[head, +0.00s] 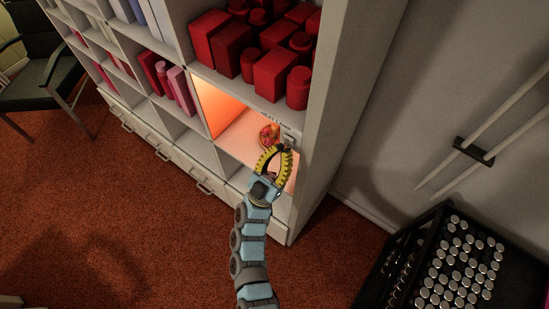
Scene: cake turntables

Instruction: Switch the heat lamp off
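A shelf compartment (238,146) low in the white shelving glows orange from the heat lamp's light. The lamp itself is not distinct. Small dark lettering that seems to read "HEAT LAMP" (275,117) is on the shelf edge above the opening. A small pale fitting, perhaps the switch (289,139), sits just below the lettering at the right; its position cannot be read. My gripper (286,150), with yellow ribbed fingers, is right at this fitting, in front of the compartment. Its tips look close together, but their gap and any contact are unclear.
A small red-orange object (267,138) stands in the lit compartment, left of my gripper. Red boxes and jars (252,50) fill the shelf above. The shelving's side panel (335,110) is close on the right. A black rack with silver-topped cylinders (440,262) stands lower right.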

